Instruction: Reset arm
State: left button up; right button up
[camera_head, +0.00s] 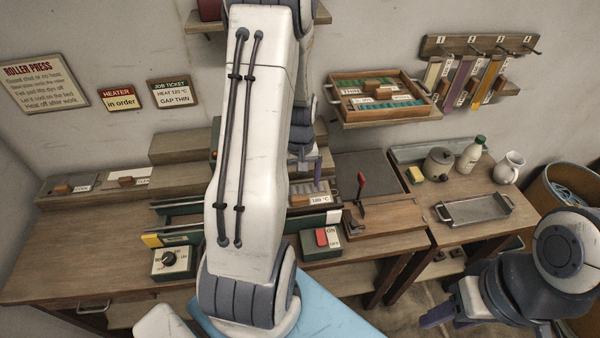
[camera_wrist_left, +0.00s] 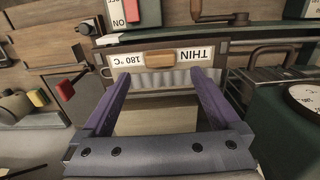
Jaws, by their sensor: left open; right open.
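My left arm fills the middle of the head view and hides part of the roller press behind it. My left gripper (camera_head: 307,166) is mostly behind the arm. In the left wrist view its purple fingers (camera_wrist_left: 160,80) are open, with nothing held between them. Beyond the fingertips is a plate with a wooden handle (camera_wrist_left: 158,61), labelled THIN and 180 °C. The 180 °C label (camera_head: 320,200) also shows in the head view. My right gripper (camera_head: 447,311) is low at the right, open, with purple fingers; no object shows in it.
A dial box (camera_head: 173,262) and an ON/OFF switch box (camera_head: 320,242) stand at the bench front. A red-knobbed lever (camera_head: 361,190) stands on the right. The side table holds a metal tray (camera_head: 474,209), a bottle (camera_head: 470,154) and a jug (camera_head: 508,167). The left bench top is clear.

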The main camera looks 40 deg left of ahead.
pick_arm(q)
jog(key=shift+r, duration=2.2)
jog(key=shift+d+b, duration=0.1)
jog(key=shift+b, duration=0.2)
